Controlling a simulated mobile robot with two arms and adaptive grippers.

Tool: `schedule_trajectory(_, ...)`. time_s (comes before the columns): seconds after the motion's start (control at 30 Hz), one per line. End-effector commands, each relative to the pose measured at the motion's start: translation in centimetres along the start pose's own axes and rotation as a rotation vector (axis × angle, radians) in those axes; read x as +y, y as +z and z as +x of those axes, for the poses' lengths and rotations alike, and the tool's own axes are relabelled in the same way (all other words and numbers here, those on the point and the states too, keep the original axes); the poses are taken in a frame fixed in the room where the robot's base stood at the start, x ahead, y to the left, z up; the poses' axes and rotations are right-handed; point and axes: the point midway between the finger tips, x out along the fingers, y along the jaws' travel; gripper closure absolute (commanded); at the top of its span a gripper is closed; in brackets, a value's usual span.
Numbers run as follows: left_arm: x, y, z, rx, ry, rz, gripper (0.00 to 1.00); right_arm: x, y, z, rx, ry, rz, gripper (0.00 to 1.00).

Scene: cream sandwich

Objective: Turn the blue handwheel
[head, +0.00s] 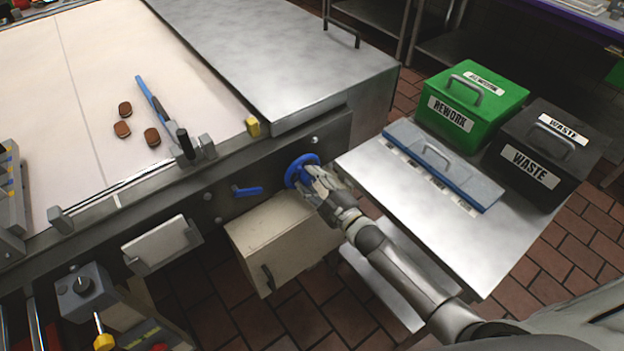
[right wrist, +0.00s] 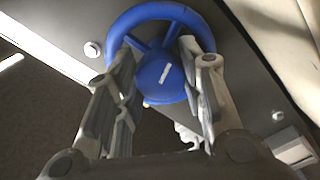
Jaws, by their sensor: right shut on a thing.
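The blue handwheel (head: 297,165) is mounted on the dark side panel of the conveyor machine, below its metal cover. My right gripper (head: 318,182) is at the wheel, on its right side in the head view. In the right wrist view the handwheel (right wrist: 160,50) fills the upper middle, with a white mark on its hub. The fingers of my right gripper (right wrist: 158,75) stand either side of the hub, shut on the wheel. Part of the wheel is hidden behind the fingers. My left gripper is not in view.
A blue lever (head: 247,191) sits left of the wheel, above a beige box (head: 280,240). To the right a steel table (head: 455,245) holds a green rework bin (head: 470,100), a black waste bin (head: 540,150) and a blue-lidded tray (head: 445,168). Several brown biscuits (head: 122,129) lie on the belt.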

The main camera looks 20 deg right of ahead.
Motion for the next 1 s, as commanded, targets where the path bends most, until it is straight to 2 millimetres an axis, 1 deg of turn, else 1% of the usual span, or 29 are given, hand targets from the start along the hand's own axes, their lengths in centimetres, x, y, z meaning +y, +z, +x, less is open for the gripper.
schedule_trajectory(0.5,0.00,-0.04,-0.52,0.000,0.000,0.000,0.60,-0.14,0.08,-0.04,-0.003,-0.002,0.491,0.87)
schedule_trajectory(1.0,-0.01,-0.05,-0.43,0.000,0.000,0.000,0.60,-0.30,0.08,-0.08,-0.004,-0.002,0.963,0.87)
